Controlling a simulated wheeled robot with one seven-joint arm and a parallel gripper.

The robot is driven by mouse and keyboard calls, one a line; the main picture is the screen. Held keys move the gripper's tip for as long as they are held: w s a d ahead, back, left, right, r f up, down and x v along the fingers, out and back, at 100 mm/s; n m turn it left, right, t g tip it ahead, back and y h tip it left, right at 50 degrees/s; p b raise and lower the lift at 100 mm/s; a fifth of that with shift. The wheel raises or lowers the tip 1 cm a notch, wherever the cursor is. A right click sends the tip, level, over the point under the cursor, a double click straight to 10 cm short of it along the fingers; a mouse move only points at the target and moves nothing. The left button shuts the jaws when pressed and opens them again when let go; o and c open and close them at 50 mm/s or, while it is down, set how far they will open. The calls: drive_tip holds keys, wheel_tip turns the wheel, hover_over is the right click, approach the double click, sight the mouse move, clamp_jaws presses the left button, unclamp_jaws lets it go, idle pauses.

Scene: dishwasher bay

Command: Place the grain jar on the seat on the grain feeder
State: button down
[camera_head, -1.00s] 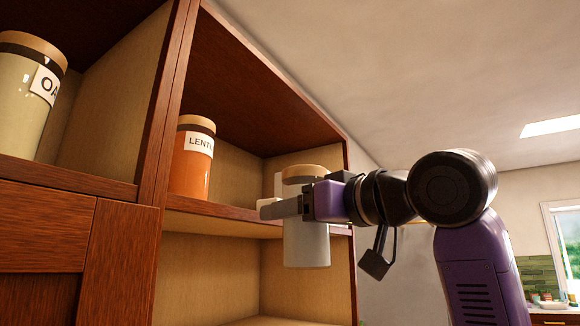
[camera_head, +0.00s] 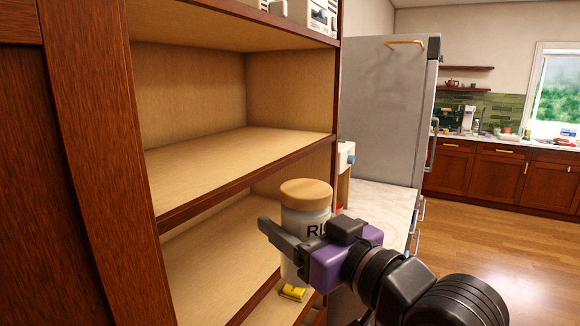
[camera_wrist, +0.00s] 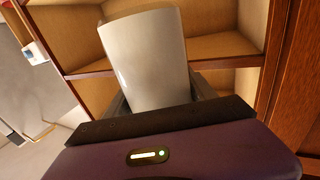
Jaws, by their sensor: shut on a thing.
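The grain jar (camera_head: 306,222) is pale with a tan lid and a label whose visible letters read "RI". It is upright, in front of the shelves' right edge. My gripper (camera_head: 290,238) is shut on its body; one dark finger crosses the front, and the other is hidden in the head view. In the wrist view the plain pale jar wall (camera_wrist: 147,60) stands between the fingers. I cannot make out the grain feeder or its seat for certain; a white fixture (camera_head: 345,156) shows just beyond the shelf's side, partly cut off from view.
The wooden shelf unit (camera_head: 235,170) fills the left, its middle shelf bare. A small yellow item (camera_head: 293,291) lies below the jar. A pale counter (camera_head: 385,195) and a grey fridge (camera_head: 385,110) stand behind. Open floor (camera_head: 480,225) lies to the right.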

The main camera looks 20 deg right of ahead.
drive_tip(key=s+f+h, duration=0.1)
drive_tip(key=s+f, duration=0.2)
drive_tip(key=f, duration=1.3)
drive_tip(key=s+f+m+h, duration=0.1)
drive_tip(key=s+f, duration=0.3)
drive_tip(key=f, duration=1.2)
drive_tip(key=s+f+m+h, duration=0.1)
drive_tip(key=s+f+h, duration=0.1)
drive_tip(key=f, duration=1.4)
drive_tip(key=shift+s+f, duration=0.2)
drive_tip(key=shift+s, duration=0.55)
drive_tip(key=shift+d+f, duration=0.15)
